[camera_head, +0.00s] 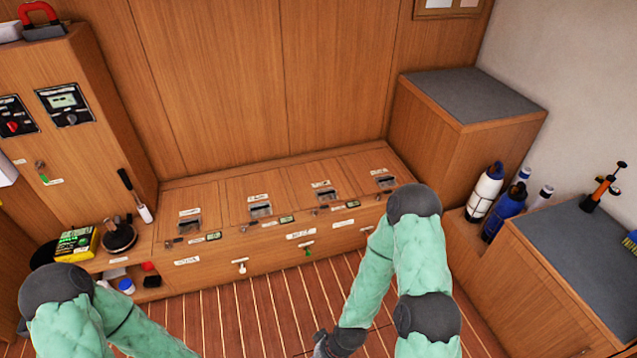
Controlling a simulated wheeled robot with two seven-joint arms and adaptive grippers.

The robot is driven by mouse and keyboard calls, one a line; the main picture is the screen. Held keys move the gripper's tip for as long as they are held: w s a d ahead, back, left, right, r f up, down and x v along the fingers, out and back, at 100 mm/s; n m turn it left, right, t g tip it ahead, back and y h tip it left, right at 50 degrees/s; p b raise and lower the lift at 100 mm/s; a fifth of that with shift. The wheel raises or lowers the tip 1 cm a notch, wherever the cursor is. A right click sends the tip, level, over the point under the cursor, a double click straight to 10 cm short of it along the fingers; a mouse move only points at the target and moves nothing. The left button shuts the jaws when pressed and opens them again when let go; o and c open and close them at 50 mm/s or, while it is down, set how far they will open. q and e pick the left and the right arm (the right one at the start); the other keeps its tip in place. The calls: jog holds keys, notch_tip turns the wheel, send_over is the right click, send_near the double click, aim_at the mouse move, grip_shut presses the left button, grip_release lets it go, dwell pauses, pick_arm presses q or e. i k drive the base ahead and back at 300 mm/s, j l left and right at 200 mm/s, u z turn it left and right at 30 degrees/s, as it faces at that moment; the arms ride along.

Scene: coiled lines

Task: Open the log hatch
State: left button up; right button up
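A wooden bench (265,235) runs along the back wall. Its top has several hatch lids side by side, each with a small label and a dark recessed latch. These are the far left lid (205,199), the second lid (238,191), the third lid (302,181) and the far right lid (361,164). All lie flat and shut. The labels are too small to read, so I cannot tell which is the log hatch. My arms come in at the lower left and lower right.
A cabinet with control panels (64,104) stands at left, above a shelf with a yellow box (76,243). Grey-topped lockers (470,94) and bottles (485,190) are at right. Striped floor (253,320) is open before the bench. My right arm overlaps the bench's right end.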

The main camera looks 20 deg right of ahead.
aim_at(316, 184)
jog(key=i+l+z, duration=0.2)
jog(key=i+l, duration=0.55)
jog(key=l, duration=0.15)
jog(key=i+l+z, duration=0.2)
jog(key=i+l, duration=0.6)
jog(key=i+l+z, duration=0.2)
jog(key=i+l, duration=0.45)
jog(key=i, duration=0.3)
